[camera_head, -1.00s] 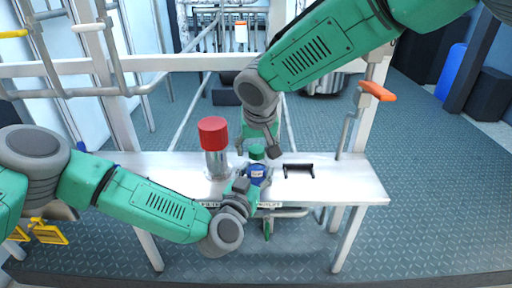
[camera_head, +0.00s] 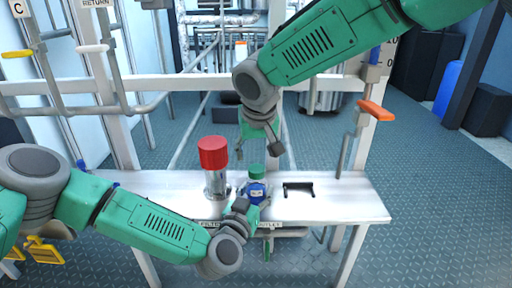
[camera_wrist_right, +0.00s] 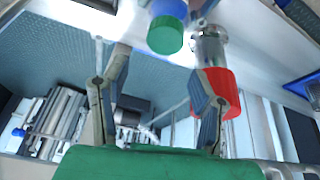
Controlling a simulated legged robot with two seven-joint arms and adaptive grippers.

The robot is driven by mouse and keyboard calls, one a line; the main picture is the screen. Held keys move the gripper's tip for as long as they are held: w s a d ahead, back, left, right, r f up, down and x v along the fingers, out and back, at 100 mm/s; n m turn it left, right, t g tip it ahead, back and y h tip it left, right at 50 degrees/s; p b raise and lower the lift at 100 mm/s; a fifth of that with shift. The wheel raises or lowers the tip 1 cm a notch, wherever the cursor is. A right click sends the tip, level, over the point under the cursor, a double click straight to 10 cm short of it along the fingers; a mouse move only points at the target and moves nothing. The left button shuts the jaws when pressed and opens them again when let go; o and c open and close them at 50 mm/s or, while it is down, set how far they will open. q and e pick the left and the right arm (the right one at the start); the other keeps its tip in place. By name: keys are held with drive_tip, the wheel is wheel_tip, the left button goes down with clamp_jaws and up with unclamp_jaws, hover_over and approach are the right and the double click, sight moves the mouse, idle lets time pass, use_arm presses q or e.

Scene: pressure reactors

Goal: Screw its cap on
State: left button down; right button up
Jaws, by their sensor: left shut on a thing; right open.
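A small blue bottle (camera_head: 256,191) with a white label stands upright at the front of the white table. A green cap (camera_head: 256,172) sits on its top; I cannot tell how tightly it is seated. My left gripper (camera_head: 249,199) is shut on the bottle from the front left. My right gripper (camera_head: 259,148) is open and empty, above and apart from the cap, pointing down. In the right wrist view the green cap (camera_wrist_right: 165,38) shows beyond the spread fingers of the right gripper (camera_wrist_right: 160,65), with the blue bottle (camera_wrist_right: 169,9) behind it.
A metal cylinder (camera_head: 215,185) with a large red top (camera_head: 212,152) stands close left of the bottle. A black bracket (camera_head: 299,188) lies to the right on the table (camera_head: 345,203). An orange-handled lever (camera_head: 375,110) and white frame posts flank the table. The table's right end is clear.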

drive_tip(key=n, duration=0.5)
drive_tip(key=shift+w+a+r, duration=0.1)
drive_tip(key=shift+w+r, duration=0.05)
drive_tip(key=shift+w, duration=0.05)
drive_tip(key=n+g, duration=0.1)
drive_tip(key=n, duration=0.2)
drive_tip(key=shift+r+n, duration=0.15)
drive_tip(key=shift+n, duration=0.25)
drive_tip(key=n, duration=0.4)
drive_tip(key=shift+w+r, duration=0.1)
drive_tip(key=shift+r, duration=0.05)
drive_tip(key=n+g, duration=0.1)
drive_tip(key=n, duration=0.3)
drive_tip(key=shift+r, duration=0.15)
drive_tip(key=n, duration=0.4)
drive_tip(key=shift+r+g+h, duration=0.15)
drive_tip(key=shift+g+h, duration=0.15)
drive_tip(key=n, duration=0.4)
drive_tip(key=shift+r, duration=0.2)
drive_tip(key=n+g, duration=0.1)
drive_tip(key=n, duration=0.3)
drive_tip(key=shift+r, duration=0.2)
drive_tip(key=n, duration=0.5)
drive_tip(key=shift+s+r+g, duration=0.25)
drive_tip(key=shift+s+g, duration=0.1)
drive_tip(key=shift+g, duration=0.05)
